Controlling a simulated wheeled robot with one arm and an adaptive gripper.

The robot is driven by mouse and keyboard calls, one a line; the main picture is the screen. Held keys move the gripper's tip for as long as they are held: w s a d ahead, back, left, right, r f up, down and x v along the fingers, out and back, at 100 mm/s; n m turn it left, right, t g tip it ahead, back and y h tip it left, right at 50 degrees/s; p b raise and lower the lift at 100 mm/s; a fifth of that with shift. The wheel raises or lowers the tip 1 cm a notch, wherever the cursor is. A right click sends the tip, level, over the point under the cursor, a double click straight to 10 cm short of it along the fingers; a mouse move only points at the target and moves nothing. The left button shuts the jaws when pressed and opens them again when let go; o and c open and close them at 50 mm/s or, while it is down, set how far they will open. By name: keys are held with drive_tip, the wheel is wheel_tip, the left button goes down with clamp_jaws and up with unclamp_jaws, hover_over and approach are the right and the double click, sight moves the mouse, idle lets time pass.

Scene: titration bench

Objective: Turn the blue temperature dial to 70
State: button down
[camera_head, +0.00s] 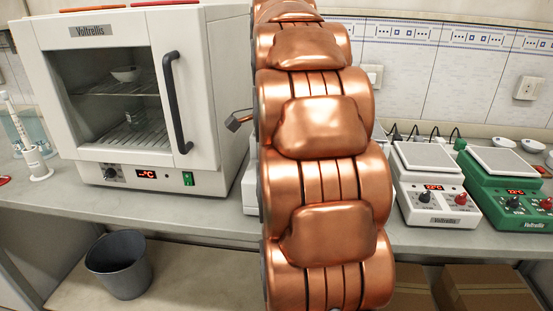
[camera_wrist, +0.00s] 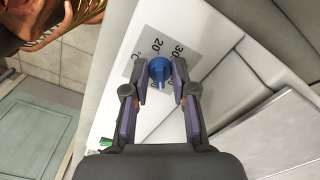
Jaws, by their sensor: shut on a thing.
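In the wrist view the blue temperature dial (camera_wrist: 159,70) sits on a grey scale plate (camera_wrist: 186,39) on a white device. The marks 20, 30 and °C show above it, tilted in the picture; the lower marks are hidden by the fingers. My gripper (camera_wrist: 161,80) has one finger on each side of the dial and is shut on it. I cannot tell exactly which number the dial points to. In the head view my copper arm hides the dial and the fingers.
A white oven (camera_head: 128,25) stands on the bench at left. A white hotplate (camera_head: 425,156) and a green one (camera_head: 503,163) stand right of my arm. A dark bin (camera_head: 119,268) stands below the bench. A pale bench strip (camera_head: 150,207) along the front is clear.

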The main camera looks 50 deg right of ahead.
drive_tip(key=m+p, duration=0.1)
drive_tip(key=m, duration=0.2)
drive_tip(key=m+p, duration=0.2)
drive_tip(key=m, duration=0.1)
drive_tip(key=shift+w+r, duration=0.1)
drive_tip(key=shift+r, duration=0.1)
drive_tip(key=m+p, duration=0.3)
drive_tip(key=m, duration=0.1)
drive_tip(key=shift+w+d+f+m+p, duration=0.1)
drive_tip(key=shift+m+p, duration=1.3)
drive_tip(key=shift+m, duration=0.1)
drive_tip(key=c, duration=1)
unclamp_jaws()
drive_tip(key=shift+f, duration=0.1)
drive_tip(key=shift+o, duration=0.2)
wheel_tip(320, 180, up, 12)
